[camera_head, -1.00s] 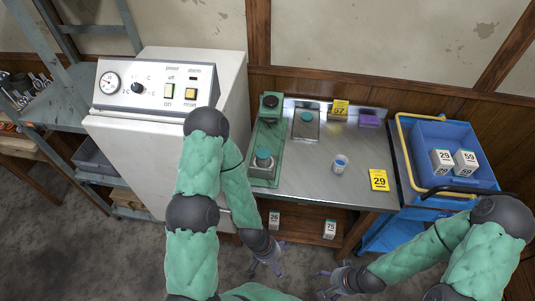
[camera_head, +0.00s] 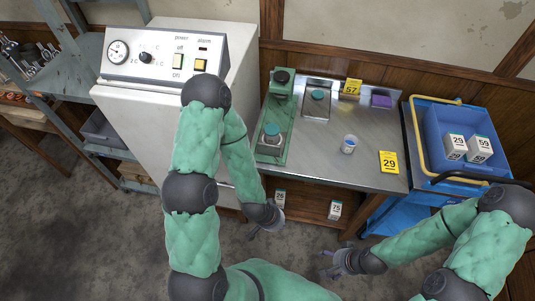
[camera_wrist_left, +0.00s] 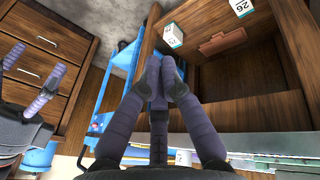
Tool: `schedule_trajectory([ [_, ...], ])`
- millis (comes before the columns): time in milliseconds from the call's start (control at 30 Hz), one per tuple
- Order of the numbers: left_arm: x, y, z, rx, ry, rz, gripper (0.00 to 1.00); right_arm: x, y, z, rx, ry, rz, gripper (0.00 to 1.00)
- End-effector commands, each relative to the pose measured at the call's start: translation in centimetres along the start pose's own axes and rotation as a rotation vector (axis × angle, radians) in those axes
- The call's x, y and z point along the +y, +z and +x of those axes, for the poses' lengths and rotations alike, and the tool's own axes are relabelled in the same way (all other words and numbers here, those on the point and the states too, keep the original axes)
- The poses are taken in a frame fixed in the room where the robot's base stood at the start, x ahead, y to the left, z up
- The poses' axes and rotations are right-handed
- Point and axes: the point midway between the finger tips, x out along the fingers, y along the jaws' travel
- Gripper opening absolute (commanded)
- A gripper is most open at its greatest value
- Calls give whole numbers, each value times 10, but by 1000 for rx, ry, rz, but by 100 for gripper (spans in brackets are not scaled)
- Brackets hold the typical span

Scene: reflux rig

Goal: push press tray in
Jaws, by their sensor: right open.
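A green press-like apparatus (camera_head: 291,120) stands at the left end of the metal bench (camera_head: 335,175). A round teal-topped part (camera_head: 271,130) sits on its front. I cannot make out a separate tray on it, or how far in one sits. My left gripper (camera_head: 264,234) is in front of the bench, below its top and apart from the apparatus. In the left wrist view its fingers (camera_wrist_left: 160,75) point towards the open shelf, empty, tips close together. My right gripper (camera_head: 326,264) is open and empty, in front of the bench and lower.
A white cabinet (camera_head: 150,120) with dials stands left of the bench. A blue cart (camera_head: 425,190) with a bin and boxes stands right. A small cup (camera_head: 349,144), yellow cards (camera_head: 389,162) and a purple block (camera_head: 381,99) are on the bench. Boxes (camera_head: 335,210) sit on the lower shelf.

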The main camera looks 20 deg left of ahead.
Motion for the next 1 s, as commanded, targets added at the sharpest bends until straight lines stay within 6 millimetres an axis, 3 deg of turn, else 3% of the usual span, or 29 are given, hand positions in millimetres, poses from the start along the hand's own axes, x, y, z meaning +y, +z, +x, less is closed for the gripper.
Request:
schedule_trajectory([
  [200,-17,-39,-23,211,-123,320,0,9,-1,25,0,0,0,75],
  [500,-36,-74,-69,423,-400,746,0,19,-2,52,0,0,0,75],
  [700,-48,-84,-102,502,-648,1000,0,25,-3,70,0,0,0,75],
  [1000,-62,-83,-146,506,-1022,1277,0,33,-3,92,0,0,0,75],
])
